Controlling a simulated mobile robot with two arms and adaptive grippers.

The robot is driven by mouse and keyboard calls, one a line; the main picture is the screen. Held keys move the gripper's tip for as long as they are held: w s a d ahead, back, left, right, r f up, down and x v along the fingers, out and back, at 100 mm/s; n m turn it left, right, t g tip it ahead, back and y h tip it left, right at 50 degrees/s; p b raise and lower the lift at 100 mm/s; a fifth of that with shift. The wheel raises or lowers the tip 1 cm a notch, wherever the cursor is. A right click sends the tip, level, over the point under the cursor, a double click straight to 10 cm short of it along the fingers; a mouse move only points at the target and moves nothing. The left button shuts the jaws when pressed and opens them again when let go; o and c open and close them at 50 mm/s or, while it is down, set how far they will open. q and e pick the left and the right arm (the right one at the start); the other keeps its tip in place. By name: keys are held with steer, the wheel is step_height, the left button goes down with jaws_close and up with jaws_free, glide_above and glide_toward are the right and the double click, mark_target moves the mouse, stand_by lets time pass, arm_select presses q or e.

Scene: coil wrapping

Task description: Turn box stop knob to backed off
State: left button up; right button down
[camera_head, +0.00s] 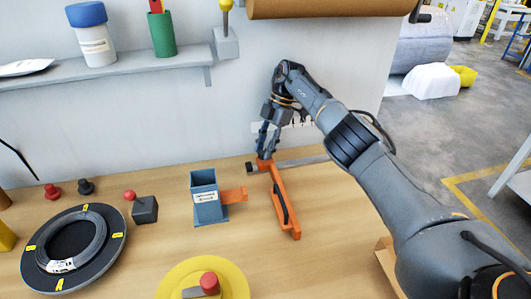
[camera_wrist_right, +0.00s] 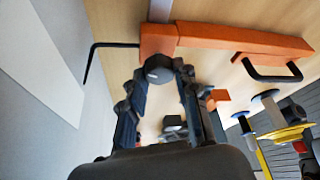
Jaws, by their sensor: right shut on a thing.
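An orange clamp-like bar (camera_head: 283,205) with a black handle lies on the wooden bench, its far end on a grey metal rail (camera_head: 303,161). A round black knob (camera_wrist_right: 158,68) sits on the orange block (camera_wrist_right: 158,41) at that end. My right gripper (camera_head: 266,153) reaches down onto this far end. In the right wrist view its fingers (camera_wrist_right: 162,82) are closed on the knob from both sides. Any pointer or marking on the knob cannot be made out. My left gripper is not in view.
A blue labelled box (camera_head: 207,200) with an orange arm stands left of the bar. A black ring with a coil (camera_head: 114,237), a small dark block (camera_head: 145,210) and a yellow disc (camera_head: 237,283) lie on the bench. A wall shelf (camera_head: 120,76) holds containers behind.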

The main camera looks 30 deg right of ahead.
stand_by(0.3)
steer(key=c, duration=1)
jaws_free()
step_height(320, 180, up, 10)
